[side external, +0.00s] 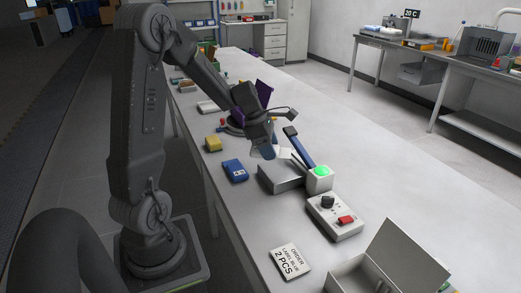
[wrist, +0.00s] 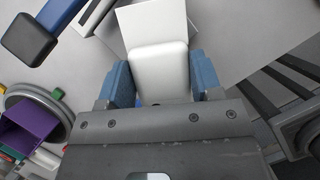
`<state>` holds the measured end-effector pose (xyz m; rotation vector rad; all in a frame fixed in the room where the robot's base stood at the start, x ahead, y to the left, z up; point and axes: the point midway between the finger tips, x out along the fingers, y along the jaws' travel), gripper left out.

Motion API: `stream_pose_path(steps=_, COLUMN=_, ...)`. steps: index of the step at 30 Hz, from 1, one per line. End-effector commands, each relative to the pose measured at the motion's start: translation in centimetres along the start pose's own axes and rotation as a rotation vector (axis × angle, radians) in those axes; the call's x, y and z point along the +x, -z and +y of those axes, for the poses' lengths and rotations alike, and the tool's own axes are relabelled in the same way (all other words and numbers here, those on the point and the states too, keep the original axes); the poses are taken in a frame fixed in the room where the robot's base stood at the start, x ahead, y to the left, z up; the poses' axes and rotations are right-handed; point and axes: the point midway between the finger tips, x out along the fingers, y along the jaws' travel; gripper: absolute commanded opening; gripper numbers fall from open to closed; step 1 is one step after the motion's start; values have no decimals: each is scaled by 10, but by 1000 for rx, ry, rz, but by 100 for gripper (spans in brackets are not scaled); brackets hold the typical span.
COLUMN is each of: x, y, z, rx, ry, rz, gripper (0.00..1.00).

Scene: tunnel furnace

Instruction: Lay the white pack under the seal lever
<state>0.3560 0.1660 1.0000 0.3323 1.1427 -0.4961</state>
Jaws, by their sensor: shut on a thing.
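My gripper (wrist: 164,85) is shut on the white pack (wrist: 160,68), with a blue fingertip on each side of it. A flat pale part (wrist: 150,20) extends from the pack's far end. In the side view my gripper (side external: 269,153) is above the table, at the left rear of the sealer (side external: 283,178); only a small bit of white shows beside it. The blue seal lever (side external: 300,147) is raised and slanted, with a dark handle. It also shows at the upper left of the wrist view (wrist: 58,12). I cannot tell whether the pack touches the sealer.
A green lamp (side external: 321,171) is lit on the sealer's right end. A control box (side external: 335,216) with knob and red switch stands in front. Blue pack (side external: 235,171) and yellow pack (side external: 213,143) lie left. An order card (side external: 290,262) and open box (side external: 402,262) are nearer.

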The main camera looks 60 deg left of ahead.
Motion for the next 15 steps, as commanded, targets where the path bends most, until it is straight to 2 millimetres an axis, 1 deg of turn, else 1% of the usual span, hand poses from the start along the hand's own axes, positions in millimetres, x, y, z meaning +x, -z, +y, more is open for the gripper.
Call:
stream_pose_path(steps=1, x=1, y=-4, z=2, rx=-90, ry=-39, rz=0, gripper=34)
stream_pose_path(steps=3, x=3, y=-7, z=6, rx=-208, ry=-89, rz=0, gripper=34)
stream_pose_path(steps=6, x=5, y=-11, z=10, rx=-341, ry=-144, rz=0, gripper=34)
stream_pose_path(steps=9, x=6, y=-14, z=13, rx=-431, ry=-181, rz=0, gripper=34)
stream_pose_path(steps=15, x=7, y=-15, z=16, rx=-514, ry=-213, rz=1, gripper=34)
